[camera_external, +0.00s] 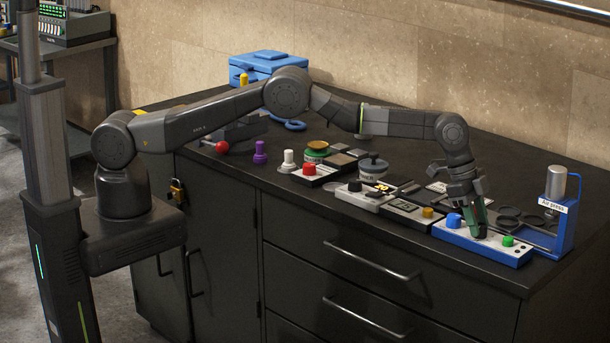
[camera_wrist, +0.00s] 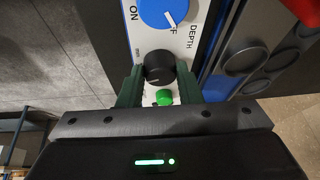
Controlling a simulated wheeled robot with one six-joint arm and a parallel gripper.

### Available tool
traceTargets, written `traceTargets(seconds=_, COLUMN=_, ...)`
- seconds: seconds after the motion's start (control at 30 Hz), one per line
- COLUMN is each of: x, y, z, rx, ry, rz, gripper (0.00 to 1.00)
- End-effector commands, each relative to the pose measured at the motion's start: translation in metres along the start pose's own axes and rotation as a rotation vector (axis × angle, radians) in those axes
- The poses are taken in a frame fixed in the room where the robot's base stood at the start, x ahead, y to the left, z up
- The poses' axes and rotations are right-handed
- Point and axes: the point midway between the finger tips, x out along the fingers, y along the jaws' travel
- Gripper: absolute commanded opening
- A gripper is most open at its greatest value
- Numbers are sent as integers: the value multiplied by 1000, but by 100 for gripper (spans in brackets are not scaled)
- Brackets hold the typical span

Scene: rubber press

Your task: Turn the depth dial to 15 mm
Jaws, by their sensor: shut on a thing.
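The depth dial (camera_wrist: 159,67) is a round black knob on the white panel face (camera_wrist: 205,12), beside the printed word DEPTH. My gripper (camera_wrist: 159,83) has its green fingers on both sides of this dial and is shut on it. The dial's setting is too small to read. A blue knob (camera_wrist: 160,12) marked ON and OFF and a green button (camera_wrist: 164,97) sit on the same panel, on either side of the dial. In the external view my gripper (camera_external: 480,231) reaches down onto the blue-edged panel (camera_external: 512,255), and its fingers hide the dial.
The blue air press (camera_external: 563,215) stands right of the panel. A grey panel with a yellow knob (camera_external: 428,212) lies close on the left. Dark round pieces (camera_external: 512,215) lie behind. More knobs, pots and a blue box (camera_external: 262,62) occupy the bench further left.

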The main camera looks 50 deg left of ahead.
Motion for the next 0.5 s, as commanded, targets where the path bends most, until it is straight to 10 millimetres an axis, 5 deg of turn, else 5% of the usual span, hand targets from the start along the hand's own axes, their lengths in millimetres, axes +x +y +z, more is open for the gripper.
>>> traceTargets(seconds=0.47, x=-1, y=-1, z=-1, rx=13, ry=4, rz=4, gripper=9)
traceTargets(seconds=0.5, x=-1, y=-1, z=-1, rx=13, ry=4, rz=4, gripper=39)
